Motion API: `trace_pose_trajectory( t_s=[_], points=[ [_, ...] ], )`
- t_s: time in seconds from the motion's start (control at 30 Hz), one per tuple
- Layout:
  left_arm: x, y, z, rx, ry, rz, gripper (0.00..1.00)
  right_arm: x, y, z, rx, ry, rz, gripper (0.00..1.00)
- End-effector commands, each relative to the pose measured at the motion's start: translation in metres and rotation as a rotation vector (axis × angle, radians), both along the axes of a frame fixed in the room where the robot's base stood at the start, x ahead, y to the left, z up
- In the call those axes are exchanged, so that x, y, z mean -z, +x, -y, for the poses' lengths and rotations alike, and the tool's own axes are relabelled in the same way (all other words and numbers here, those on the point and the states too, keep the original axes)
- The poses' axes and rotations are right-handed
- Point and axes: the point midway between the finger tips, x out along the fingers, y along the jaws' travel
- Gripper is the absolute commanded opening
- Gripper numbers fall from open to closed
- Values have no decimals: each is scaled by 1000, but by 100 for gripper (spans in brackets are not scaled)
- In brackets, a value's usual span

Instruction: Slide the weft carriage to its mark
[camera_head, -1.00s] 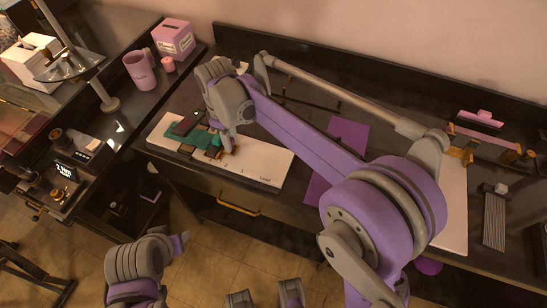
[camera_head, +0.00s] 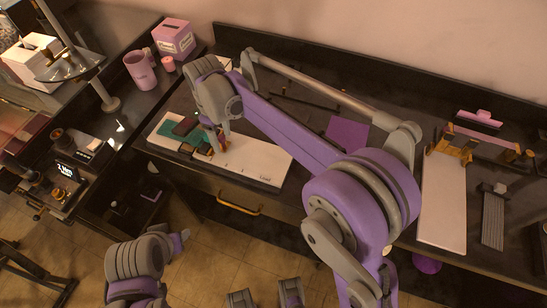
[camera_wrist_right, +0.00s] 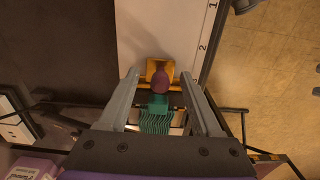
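The weft carriage, an orange block with a dark red knob (camera_wrist_right: 161,79), shows in the right wrist view between my right gripper's fingers (camera_wrist_right: 164,100). The fingers stand apart, with a gap on each side of the knob. In the head view the right gripper (camera_head: 222,134) points down over the white board (camera_head: 258,164), with the red knob (camera_head: 223,147) at its tips. Green threads (camera_wrist_right: 157,122) lie just behind the carriage. Numbers 1 and 2 are printed on the board's edge (camera_wrist_right: 204,40). The carriage's mark cannot be made out.
A purple sheet (camera_head: 347,134) and a second white board (camera_head: 442,205) lie to the right. The board's right half is clear.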

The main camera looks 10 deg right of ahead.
Motion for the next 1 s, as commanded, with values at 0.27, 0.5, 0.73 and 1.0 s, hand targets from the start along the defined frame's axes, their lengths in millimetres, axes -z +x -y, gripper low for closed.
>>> trace_pose_trajectory(
  t_s=[0.27,0.5,0.73,1.0],
  points=[
    [0,0,0,0,0,0,50,0,0,0,0,1,-1,70],
    [-10,3,0,0,0,5,50,-14,0,0,0,0,0,70],
    [-27,8,0,0,0,14,50,-38,0,0,0,0,1,70],
    [-46,14,0,0,0,26,50,-65,1,0,0,0,1,70]
  ],
)
